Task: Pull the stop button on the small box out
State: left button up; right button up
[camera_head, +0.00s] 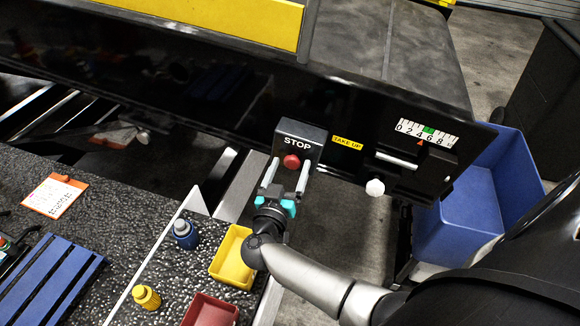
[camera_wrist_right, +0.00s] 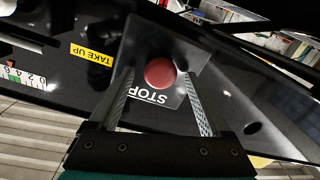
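The red stop button (camera_head: 291,161) sits on the front of a small dark box (camera_head: 301,132) marked STOP, fixed to the black side of the belt loader. My right gripper (camera_head: 286,172) is in front of the button, with its two fingers spread to either side of it. In the right wrist view, the button (camera_wrist_right: 160,72) lies between the open fingers (camera_wrist_right: 163,84), nearer the left one, with gaps on both sides. I cannot tell whether the fingertips reach level with the button. My left gripper is not in view.
A yellow TAKE UP label (camera_head: 347,143), a white knob (camera_head: 375,187) and a scale (camera_head: 427,132) are right of the box. A blue bin (camera_head: 470,225) stands at the right.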

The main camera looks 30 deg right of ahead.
grip_shut()
dwell(0.5)
dwell(0.3)
